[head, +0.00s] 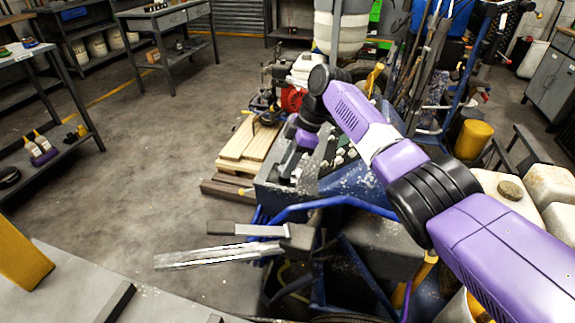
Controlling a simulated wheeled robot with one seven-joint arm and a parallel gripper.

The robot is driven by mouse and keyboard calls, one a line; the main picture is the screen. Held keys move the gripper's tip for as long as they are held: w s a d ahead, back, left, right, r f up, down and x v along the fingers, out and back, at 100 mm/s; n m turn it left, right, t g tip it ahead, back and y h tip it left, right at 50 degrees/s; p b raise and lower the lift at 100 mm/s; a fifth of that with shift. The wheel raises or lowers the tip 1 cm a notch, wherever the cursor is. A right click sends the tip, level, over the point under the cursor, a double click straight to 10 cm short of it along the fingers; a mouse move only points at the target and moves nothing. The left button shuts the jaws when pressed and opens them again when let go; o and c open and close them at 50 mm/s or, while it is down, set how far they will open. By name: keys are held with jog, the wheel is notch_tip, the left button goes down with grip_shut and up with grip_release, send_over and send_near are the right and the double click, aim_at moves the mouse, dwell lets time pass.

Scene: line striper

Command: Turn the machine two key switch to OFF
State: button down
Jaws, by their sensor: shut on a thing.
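The line striper (275,196) stands in the middle of the head view, with a blue frame and a grey control box. Its panel is partly covered by my arm. My gripper (287,168) is over the control box, at the end of my purple arm, pointing down at the panel. Its fingers are small and dark here and are closed on a small part at the panel, the key switch. The key switch itself is hidden by the fingers, so its position cannot be read. Small light-coloured controls (340,158) show beside the gripper on the panel.
A wooden pallet (250,140) lies behind the box. A handlebar with a dark grip (230,228) juts out at the front left. White jugs (505,190) stand at the right. Workbenches (165,20) line the back left.

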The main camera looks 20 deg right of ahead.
jog(key=c, duration=1.1)
grip_release()
jog(key=shift+o, duration=0.2)
jog(key=v, duration=0.7)
jog(key=shift+r+p, duration=0.35)
jog(key=shift+d, duration=0.1)
jog(key=shift+r, duration=0.1)
